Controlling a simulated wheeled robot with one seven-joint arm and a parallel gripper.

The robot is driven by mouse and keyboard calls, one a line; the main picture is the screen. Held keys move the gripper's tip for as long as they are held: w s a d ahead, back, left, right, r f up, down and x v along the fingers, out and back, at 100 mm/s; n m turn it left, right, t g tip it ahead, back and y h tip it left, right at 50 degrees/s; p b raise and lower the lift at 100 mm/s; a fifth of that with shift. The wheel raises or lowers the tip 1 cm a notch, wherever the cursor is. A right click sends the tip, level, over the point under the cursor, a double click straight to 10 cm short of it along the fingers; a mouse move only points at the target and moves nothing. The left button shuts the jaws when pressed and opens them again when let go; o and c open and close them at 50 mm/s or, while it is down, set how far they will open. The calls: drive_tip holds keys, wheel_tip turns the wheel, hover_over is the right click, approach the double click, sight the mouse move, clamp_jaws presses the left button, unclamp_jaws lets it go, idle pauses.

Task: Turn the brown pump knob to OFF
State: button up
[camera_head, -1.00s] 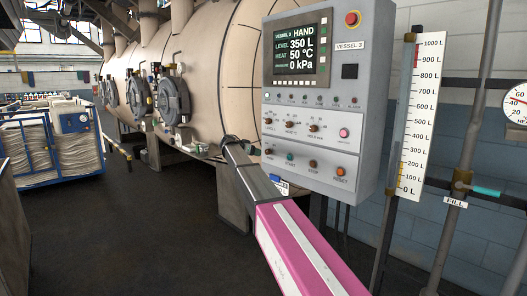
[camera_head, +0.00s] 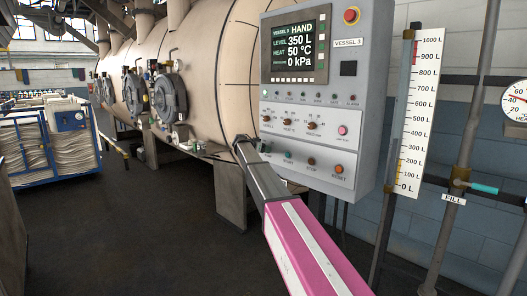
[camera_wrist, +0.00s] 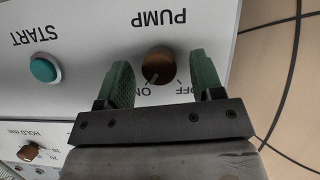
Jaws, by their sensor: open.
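The brown pump knob (camera_wrist: 158,66) shows in the wrist view on a pale panel, under upside-down lettering that reads PUMP. Its light pointer line is turned toward the ON mark, and the OFF mark lies on the other side. My gripper (camera_wrist: 161,74) is open, with one green finger on each side of the knob; a gap shows on both sides, and I see no contact. In the head view my gripper (camera_head: 243,146) is at the lower left edge of the grey control panel (camera_head: 356,117), and the pump knob is hidden behind my arm there.
The green START button (camera_wrist: 43,69) and a brown HOLD knob (camera_wrist: 30,152) lie left of the pump knob in the wrist view. A large beige vessel (camera_head: 205,70) stands behind the panel, and the floor to the left is open.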

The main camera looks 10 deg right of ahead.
drive_tip(key=c, duration=0.9)
drive_tip(key=shift+w+a+f+n+g+h, duration=0.1)
drive_tip(key=shift+n+g+h, duration=0.65)
drive_tip(key=shift+n, duration=0.9)
drive_tip(key=shift+w+d+f+n+g+h, duration=0.1)
drive_tip(key=shift+n+g+h, duration=0.35)
drive_tip(key=shift+n+h, duration=0.9)
drive_tip(key=shift+a+f+n+g+h, duration=0.1)
drive_tip(key=shift+n+g+h, duration=0.45)
drive_tip(key=shift+n, duration=1.45)
